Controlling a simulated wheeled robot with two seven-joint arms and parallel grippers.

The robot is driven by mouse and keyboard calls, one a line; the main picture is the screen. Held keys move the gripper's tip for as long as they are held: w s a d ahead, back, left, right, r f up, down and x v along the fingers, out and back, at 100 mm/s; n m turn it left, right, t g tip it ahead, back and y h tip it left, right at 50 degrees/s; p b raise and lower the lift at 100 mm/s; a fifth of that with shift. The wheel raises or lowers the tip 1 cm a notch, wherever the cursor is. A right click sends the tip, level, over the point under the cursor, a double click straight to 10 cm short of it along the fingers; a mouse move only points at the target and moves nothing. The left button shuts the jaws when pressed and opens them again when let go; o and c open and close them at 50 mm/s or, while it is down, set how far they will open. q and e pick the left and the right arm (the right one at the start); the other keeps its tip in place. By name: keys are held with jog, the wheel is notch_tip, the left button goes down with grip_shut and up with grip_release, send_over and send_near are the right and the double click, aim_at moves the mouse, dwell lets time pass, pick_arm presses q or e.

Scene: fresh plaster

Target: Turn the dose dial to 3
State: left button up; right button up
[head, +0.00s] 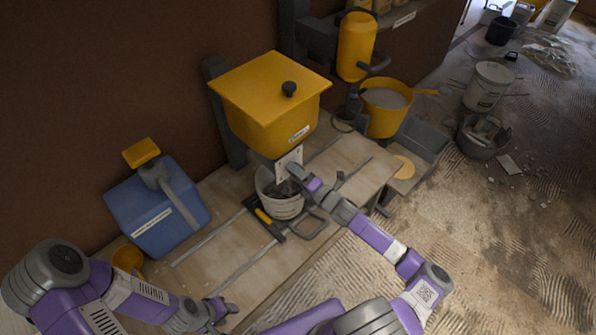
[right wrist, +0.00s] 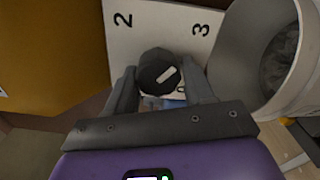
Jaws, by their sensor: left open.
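The dose dial is a dark faceted knob (right wrist: 156,68) with a white mark, on a white plate (right wrist: 150,22) numbered 2 and 3. The mark slants toward the upper right in the right wrist view; the number it meets is not clear. The plate also shows below the yellow hopper (head: 262,112) in the head view. My right gripper (right wrist: 160,78) has one finger on each side of the dial, close to it; I cannot tell whether both touch. My left gripper (head: 228,309) is open and empty near the bench's front left, far from the dial.
A pale bucket (head: 279,204) stands under the hopper, close beside my right gripper. A blue box (head: 150,222) is at the left of the bench. A yellow bucket (head: 385,112) stands at the right. The bench's front middle is mostly clear.

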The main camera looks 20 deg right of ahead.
jog(key=shift+o, duration=1.4)
jog(key=shift+a, duration=0.1)
jog(key=shift+d, duration=0.2)
jog(key=v, duration=0.7)
jog(key=shift+s, duration=0.25)
jog(key=shift+a, duration=0.1)
